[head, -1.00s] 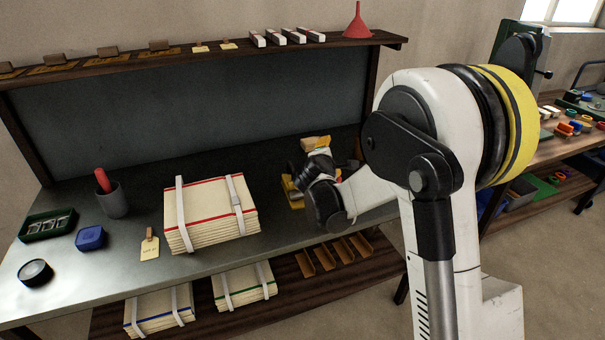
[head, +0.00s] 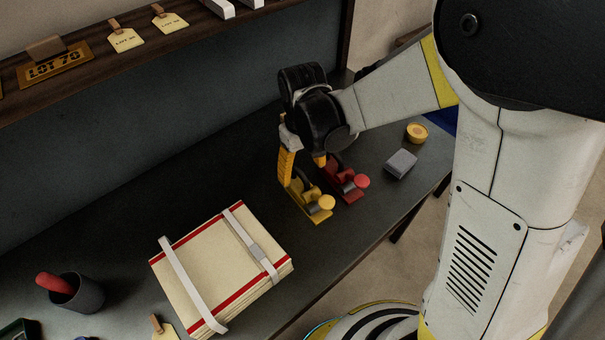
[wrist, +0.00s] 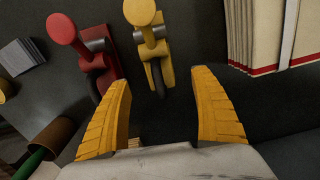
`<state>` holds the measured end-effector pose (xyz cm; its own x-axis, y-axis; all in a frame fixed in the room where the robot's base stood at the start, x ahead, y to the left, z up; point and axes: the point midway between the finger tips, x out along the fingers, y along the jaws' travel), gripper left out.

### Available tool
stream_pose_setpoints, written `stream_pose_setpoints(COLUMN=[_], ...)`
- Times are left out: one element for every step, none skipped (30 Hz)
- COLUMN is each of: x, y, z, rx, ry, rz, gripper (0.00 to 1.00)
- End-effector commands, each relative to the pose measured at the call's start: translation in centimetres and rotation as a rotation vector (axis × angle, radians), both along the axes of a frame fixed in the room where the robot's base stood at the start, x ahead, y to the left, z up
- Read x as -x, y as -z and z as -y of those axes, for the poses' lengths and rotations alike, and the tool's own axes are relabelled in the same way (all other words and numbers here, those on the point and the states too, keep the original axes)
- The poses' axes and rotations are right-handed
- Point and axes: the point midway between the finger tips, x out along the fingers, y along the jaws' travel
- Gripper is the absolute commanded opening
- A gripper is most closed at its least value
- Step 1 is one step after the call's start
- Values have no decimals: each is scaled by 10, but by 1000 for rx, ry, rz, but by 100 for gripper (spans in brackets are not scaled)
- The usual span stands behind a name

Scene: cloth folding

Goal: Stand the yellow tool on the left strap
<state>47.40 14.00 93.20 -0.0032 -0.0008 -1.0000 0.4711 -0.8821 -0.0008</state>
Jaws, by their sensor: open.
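The yellow tool (head: 312,205), with a round knob and a grey roller, rests on the dark bench; it also shows in the wrist view (wrist: 150,38). My gripper (head: 303,164) is open, fingers pointing down, just behind the tool. In the wrist view the tool's near end lies between the open fingers (wrist: 160,90), with no contact visible. The left strap (head: 188,283) is a pale band around the red-edged cloth stack (head: 212,258), left of the tool. A second strap (head: 252,243) with a buckle crosses the stack's right side.
A red tool (head: 345,180) of the same shape stands close beside the yellow one. A grey block (head: 400,163) and a yellow round item (head: 417,132) lie farther right. A dark cup (head: 78,292) holds something red at left. Bare bench separates stack and tools.

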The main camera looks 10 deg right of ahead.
Motion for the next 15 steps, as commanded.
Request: stream_pose_setpoints(x=[1, 1, 0, 0, 0, 0, 0, 0, 0, 0, 0, 0, 0, 0, 0], y=[12, 18, 25, 30, 35, 41, 44, 47, 49, 50, 51, 54, 56, 59, 64], z=[0, 0, 0, 0, 0, 0, 0, 0, 0, 0, 1, 1, 1, 1, 1], rx=[-1, -1, 0, 0, 0, 0, 0, 0, 0, 0, 0, 0, 0, 0, 0], ry=[1, 1, 1, 0, 0, 0, 0, 0, -1, -1, -1, -1, -1, -1, -1], rz=[-3, -3, -1, -1, 0, 0, 0, 0, 0, 1, 1, 1, 1, 1, 1], gripper=[74, 74, 74, 74, 74, 74, 74, 74, 74, 74, 74, 74, 74, 74, 74])
